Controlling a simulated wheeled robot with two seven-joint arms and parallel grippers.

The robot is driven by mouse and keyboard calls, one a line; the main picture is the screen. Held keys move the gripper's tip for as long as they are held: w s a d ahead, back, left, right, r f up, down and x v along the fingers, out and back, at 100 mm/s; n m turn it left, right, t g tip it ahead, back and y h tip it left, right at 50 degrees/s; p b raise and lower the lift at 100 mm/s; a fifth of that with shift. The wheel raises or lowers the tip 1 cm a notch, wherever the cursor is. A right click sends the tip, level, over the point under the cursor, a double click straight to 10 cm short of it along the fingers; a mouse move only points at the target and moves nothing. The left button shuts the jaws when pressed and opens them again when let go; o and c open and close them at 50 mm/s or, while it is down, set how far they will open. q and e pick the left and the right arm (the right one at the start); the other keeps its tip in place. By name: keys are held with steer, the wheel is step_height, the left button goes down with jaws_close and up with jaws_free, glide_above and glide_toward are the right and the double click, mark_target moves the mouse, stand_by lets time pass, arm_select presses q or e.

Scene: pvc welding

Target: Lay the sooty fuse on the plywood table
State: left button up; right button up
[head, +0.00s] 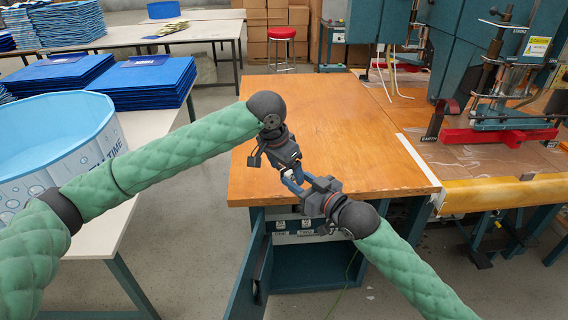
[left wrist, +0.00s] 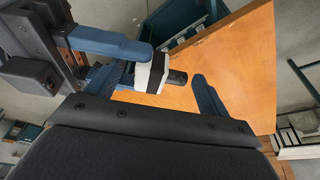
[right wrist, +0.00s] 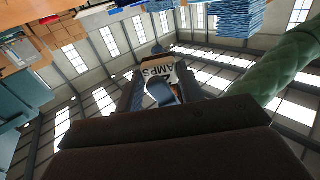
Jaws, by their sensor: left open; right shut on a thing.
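The fuse (left wrist: 151,74) is a small pale cylinder with a dark band and a dark end; the right wrist view shows part of its "AMPS" label (right wrist: 158,71). My right gripper (head: 305,186) is shut on it, in the air at the front edge of the plywood table (head: 345,125). My left gripper (head: 290,176) is open, close to the right one, with its fingers on either side of the fuse in the left wrist view. In the head view the grippers hide most of the fuse. The orange-brown tabletop is bare.
A teal cabinet (head: 310,272) with an open door stands under the table's front. A welding machine with a red base (head: 500,136) stands on the right bench. A blue-rimmed tub (head: 50,150) and stacked blue sheets (head: 145,80) are on the left. A red stool (head: 282,33) stands behind.

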arm_select(q)
steer(key=c, duration=0.9)
steer(key=shift+c, duration=1.1)
arm_select(e)
steer(key=o, duration=1.2)
steer(key=shift+c, duration=0.2)
